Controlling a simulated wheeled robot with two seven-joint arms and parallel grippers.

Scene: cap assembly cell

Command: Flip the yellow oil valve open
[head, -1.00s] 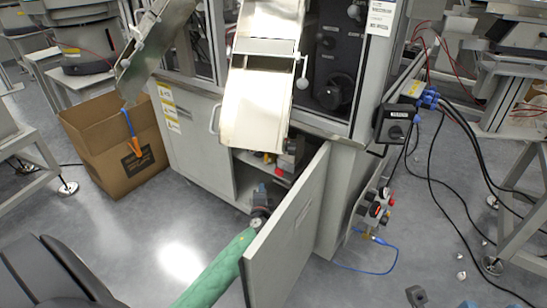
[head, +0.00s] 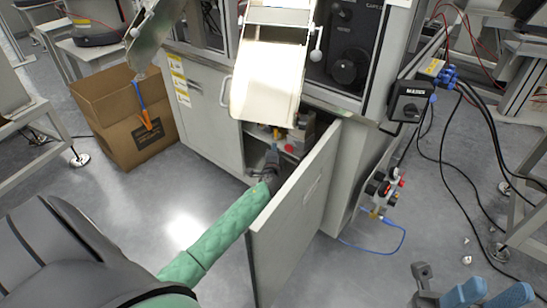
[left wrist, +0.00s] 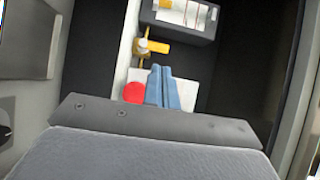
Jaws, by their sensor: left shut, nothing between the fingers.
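The yellow valve (left wrist: 152,46) sits inside the open cabinet in the left wrist view, a little beyond and left of my left gripper (left wrist: 163,75). It shows only as a small yellow spot (head: 277,133) in the head view. My left gripper, also in the head view (head: 273,154), reaches into the cabinet opening. Its blue fingers are together and empty, apart from the valve in the picture. A round red part (left wrist: 135,92) lies just left of the fingers. My right gripper (head: 500,287) is at the bottom right, fingers spread, away from the cabinet.
The open cabinet door (head: 292,220) stands close along the right of my left arm. A metal chute (head: 268,80) hangs above the opening. A cardboard box (head: 125,120) stands left on the floor. Cables (head: 480,130) hang at the right.

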